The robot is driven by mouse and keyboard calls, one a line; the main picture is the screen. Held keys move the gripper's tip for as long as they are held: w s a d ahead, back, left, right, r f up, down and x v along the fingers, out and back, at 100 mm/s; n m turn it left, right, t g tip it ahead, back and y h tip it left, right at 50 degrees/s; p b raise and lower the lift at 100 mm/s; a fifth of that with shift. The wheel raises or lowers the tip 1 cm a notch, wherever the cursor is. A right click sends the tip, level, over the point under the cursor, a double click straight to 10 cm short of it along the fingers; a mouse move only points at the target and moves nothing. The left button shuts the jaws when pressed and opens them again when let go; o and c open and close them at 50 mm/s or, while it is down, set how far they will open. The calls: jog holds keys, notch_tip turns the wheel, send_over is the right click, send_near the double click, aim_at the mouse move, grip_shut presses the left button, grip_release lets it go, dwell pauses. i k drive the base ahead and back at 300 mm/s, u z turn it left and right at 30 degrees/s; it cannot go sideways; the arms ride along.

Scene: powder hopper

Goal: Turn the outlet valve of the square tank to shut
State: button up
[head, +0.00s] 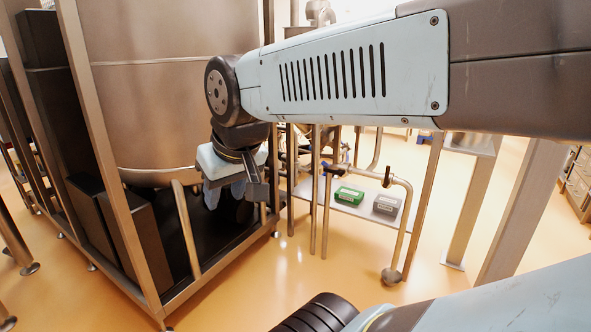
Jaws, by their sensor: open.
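My gripper (257,192) hangs at the end of my pale blue arm, in front of the lower part of a large steel tank (165,110). Its dark jaws are open, and I see nothing between them. The tank looks rounded and stands in a metal frame; I cannot tell whether it is the square tank. Right of my gripper are steel pipes (326,205) with small fittings. A small dark handle (387,177) sits on a bent pipe (405,215). I cannot tell which fitting is the outlet valve, and my arm hides part of this area.
A low shelf (345,207) behind the pipes bears a green box (349,195) and a grey box (386,205). Metal posts (470,210) stand at the right. The tank's frame rail (215,272) runs along the floor at left. Open orange floor (265,285) lies in front.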

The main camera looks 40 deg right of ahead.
aim_at(341, 174)
jog(key=z, duration=0.2)
jog(key=i, duration=1.05)
jog(key=z, duration=1.05)
jog(key=i, duration=0.8)
jog(key=z, duration=0.6)
jog(key=k, duration=0.9)
jog(key=z, duration=0.2)
jog(key=i, duration=0.95)
jog(key=u, duration=0.1)
